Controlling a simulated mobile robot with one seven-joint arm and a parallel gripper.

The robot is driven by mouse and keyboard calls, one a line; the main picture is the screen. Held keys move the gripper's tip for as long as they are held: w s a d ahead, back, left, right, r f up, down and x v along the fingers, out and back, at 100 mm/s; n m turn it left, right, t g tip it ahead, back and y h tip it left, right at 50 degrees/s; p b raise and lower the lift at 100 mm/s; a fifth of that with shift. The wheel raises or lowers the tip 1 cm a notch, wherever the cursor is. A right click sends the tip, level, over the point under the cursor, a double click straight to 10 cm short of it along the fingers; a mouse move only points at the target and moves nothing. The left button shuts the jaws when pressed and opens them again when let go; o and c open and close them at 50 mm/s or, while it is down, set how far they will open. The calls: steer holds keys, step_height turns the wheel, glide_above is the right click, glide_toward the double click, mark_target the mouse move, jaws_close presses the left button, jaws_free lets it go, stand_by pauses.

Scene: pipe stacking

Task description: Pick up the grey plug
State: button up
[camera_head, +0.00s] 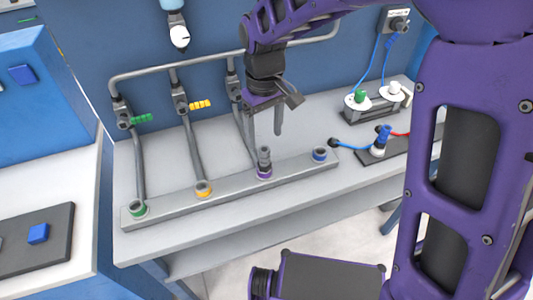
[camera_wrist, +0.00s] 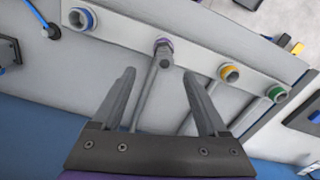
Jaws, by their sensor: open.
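The grey plug (camera_head: 264,155) stands upright at the purple-ringed port (camera_head: 264,174) of the grey manifold bar. In the wrist view the plug (camera_wrist: 165,60) shows just past the fingertips, roughly centred between them, beside the purple ring (camera_wrist: 163,43). My gripper (camera_head: 279,132) is above the bar, a little behind and above the plug in the head view. In the wrist view my gripper (camera_wrist: 158,73) has its two fingers spread apart with nothing between their tips. I see no contact with the plug.
The bar (camera_head: 232,182) also has green (camera_head: 138,209), yellow (camera_head: 203,188) and blue (camera_head: 320,154) ports. Grey pipes (camera_head: 191,145) run back to valves with green and yellow handles. Sockets with cables (camera_head: 372,98) stand at the right. Bare bench top lies around the pipes.

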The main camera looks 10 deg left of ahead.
mark_target(265, 158)
step_height(265, 158, down, 3)
steer(key=f, duration=0.2)
steer(key=s+f+b, duration=0.1)
steer(key=f, duration=0.1)
steer(key=shift+f, duration=0.6)
jaws_close()
stand_by(1.0)
